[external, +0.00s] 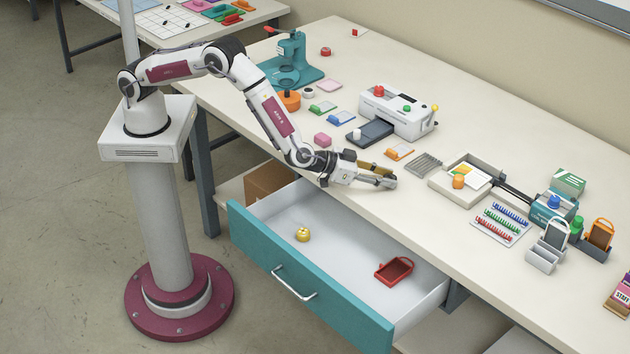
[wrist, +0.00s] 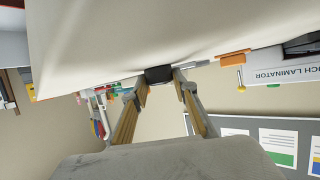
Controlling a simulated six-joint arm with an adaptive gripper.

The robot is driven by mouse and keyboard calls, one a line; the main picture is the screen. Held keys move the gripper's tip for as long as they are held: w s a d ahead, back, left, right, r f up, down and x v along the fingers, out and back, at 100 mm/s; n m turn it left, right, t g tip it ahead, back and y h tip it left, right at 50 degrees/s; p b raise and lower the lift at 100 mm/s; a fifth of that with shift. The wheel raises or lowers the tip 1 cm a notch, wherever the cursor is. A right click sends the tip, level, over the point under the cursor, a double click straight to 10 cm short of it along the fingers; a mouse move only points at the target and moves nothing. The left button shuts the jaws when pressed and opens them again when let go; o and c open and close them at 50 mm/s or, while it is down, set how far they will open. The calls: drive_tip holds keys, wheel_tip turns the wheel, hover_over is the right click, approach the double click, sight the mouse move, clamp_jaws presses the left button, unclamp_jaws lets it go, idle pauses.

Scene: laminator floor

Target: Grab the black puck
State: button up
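In the wrist view, a small dark object that looks like the black puck (wrist: 158,75) sits at the tabletop surface, at the gap between my fingertips. My gripper (wrist: 160,86) has its two fingers apart, one on each side of that gap. Whether the fingers touch the puck cannot be told. In the external view my gripper (external: 391,178) is low over the front edge of the workbench, pointing right. I cannot make out the puck there; the gripper may hide it.
A white laminator (external: 400,112) stands behind. A wire rack (external: 425,163) and a beige tray (external: 445,185) are to the right of my gripper. Below is an open drawer (external: 345,235) holding a yellow object (external: 303,234) and a red holder (external: 394,271). The bench front by the gripper is mostly clear.

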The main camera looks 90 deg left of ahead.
drive_tip(key=shift+r, duration=0.1)
idle(0.3)
wheel_tip(320, 180, up, 10)
idle(0.6)
